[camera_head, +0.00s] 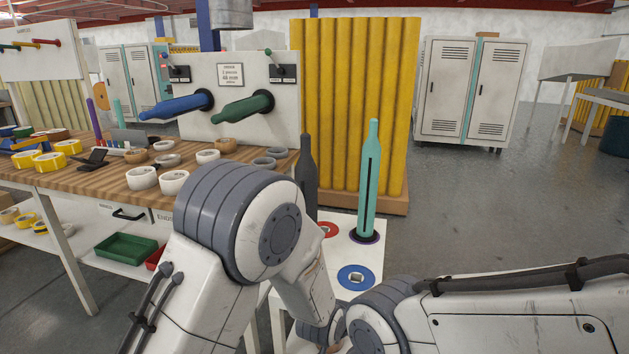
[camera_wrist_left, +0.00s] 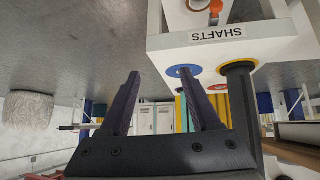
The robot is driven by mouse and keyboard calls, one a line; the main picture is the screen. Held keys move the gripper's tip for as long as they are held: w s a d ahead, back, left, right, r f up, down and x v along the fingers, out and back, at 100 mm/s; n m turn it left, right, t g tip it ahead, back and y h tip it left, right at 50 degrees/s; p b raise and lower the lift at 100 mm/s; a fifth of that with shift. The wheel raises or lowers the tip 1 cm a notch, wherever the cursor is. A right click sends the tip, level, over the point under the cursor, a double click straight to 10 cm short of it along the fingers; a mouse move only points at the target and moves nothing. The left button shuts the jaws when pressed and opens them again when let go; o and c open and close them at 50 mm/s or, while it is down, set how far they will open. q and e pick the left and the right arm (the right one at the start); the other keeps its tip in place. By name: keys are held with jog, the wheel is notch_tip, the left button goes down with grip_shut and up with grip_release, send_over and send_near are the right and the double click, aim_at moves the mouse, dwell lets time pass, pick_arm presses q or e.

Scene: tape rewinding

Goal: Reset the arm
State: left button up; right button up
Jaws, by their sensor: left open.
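My left gripper (camera_wrist_left: 160,75) is open in the left wrist view, its two dark fingers apart with nothing between them. In the head view my left arm (camera_head: 240,220) reaches down over the white shaft stand (camera_head: 335,235), and its gripper is hidden. My right arm (camera_head: 520,310) comes in from the right; its gripper does not show there. At the top of the left wrist view, a dark piece (camera_wrist_left: 215,12) beside an orange ring (camera_wrist_left: 199,4) may be part of it; I cannot tell. A teal shaft (camera_head: 370,180) and a dark shaft (camera_head: 307,170) stand upright.
The stand has a blue ring (camera_head: 356,277) and a red ring (camera_head: 328,230). A wooden workbench (camera_head: 105,185) holds white rolls and yellow tapes. Blue (camera_head: 178,106) and green (camera_head: 243,108) shafts stick out of a panel. Grey floor (camera_head: 480,215) is clear at right.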

pick_arm(q)
jog(key=s+a+r+m+g+y, duration=0.1)
jog(key=s+a+r+g, duration=0.3)
jog(key=s, duration=0.6)
jog(key=s+a+r+m+g+y, duration=0.1)
jog(key=s+a+r, duration=0.4)
jog(key=s, duration=0.5)
jog(key=s+a+r+m+g+y, duration=0.1)
jog(key=s+a+r+g, duration=0.3)
jog(key=s, duration=0.5)
notch_tip(320, 180, up, 27)
jog(key=t+p, duration=0.1)
jog(key=p, duration=2.5)
jog(key=shift+f+p, duration=0.2)
jog(key=shift+p, duration=0.2)
